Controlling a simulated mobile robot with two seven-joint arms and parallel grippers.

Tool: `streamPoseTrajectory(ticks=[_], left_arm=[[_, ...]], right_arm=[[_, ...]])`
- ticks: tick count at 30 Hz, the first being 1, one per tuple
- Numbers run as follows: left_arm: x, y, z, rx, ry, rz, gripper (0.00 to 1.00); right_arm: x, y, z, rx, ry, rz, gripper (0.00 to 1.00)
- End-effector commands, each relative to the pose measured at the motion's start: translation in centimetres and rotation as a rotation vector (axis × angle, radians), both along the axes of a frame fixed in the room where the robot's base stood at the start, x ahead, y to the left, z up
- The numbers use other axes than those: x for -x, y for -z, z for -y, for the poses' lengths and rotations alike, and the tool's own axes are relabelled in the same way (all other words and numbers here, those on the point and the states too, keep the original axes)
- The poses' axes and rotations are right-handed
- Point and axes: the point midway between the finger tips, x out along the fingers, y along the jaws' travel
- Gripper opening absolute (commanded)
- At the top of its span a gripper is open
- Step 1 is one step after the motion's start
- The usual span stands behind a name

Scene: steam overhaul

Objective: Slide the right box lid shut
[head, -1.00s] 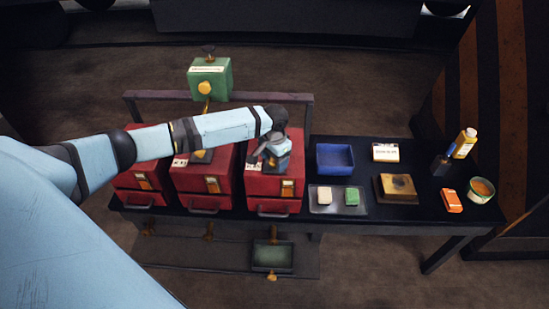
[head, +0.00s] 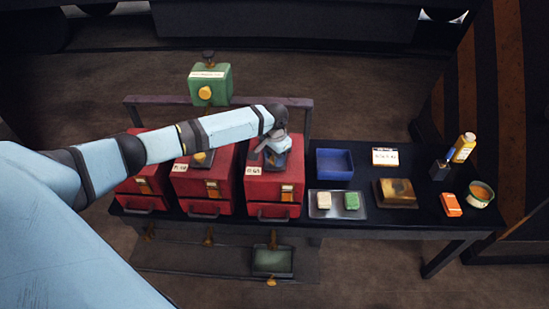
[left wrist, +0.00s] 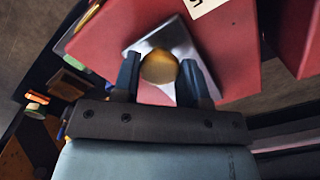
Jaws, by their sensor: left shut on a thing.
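The right red box (head: 272,188) stands on the dark bench, at the right end of a row of three red boxes. Its lid is a grey metal plate (left wrist: 182,42) on top with a round brass knob (left wrist: 159,67). My left gripper (head: 273,158) reaches over the boxes from the left and is down at this lid. In the left wrist view its two dark fingers (left wrist: 160,82) stand on either side of the knob, shut on it. In the head view the gripper hides the knob and much of the lid, so I cannot tell how far the lid is closed.
The middle red box (head: 203,188) stands close on the left. A rail (head: 300,103) with a green box (head: 210,83) is behind. To the right are a blue bin (head: 335,164), a tray (head: 337,212), a brown block (head: 396,193) and a yellow bottle (head: 464,147).

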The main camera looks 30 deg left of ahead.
Motion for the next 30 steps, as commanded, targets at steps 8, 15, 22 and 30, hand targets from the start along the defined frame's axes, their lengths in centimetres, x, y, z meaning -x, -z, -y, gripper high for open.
streamPoseTrajectory(ticks=[8, 15, 22, 30], left_arm=[[-0.3, -0.3, -0.2, -0.002, -0.003, 0.009, 0.65], [-0.2, -0.4, -0.2, -0.001, -0.002, 0.008, 0.65], [-0.3, -3.6, -0.2, -0.001, -0.001, 0.009, 0.65], [-0.3, -9.8, -0.2, -0.001, -0.002, 0.009, 0.65]], right_arm=[[0.0, 0.0, 0.0, 0.0, 0.0, 0.0, 0.62], [0.0, 0.0, 0.0, 0.0, 0.0, -0.001, 0.62], [0.0, 0.2, 0.0, 0.0, 0.0, -0.001, 0.62], [0.0, 0.6, 0.0, 0.0, 0.0, -0.001, 0.62]])
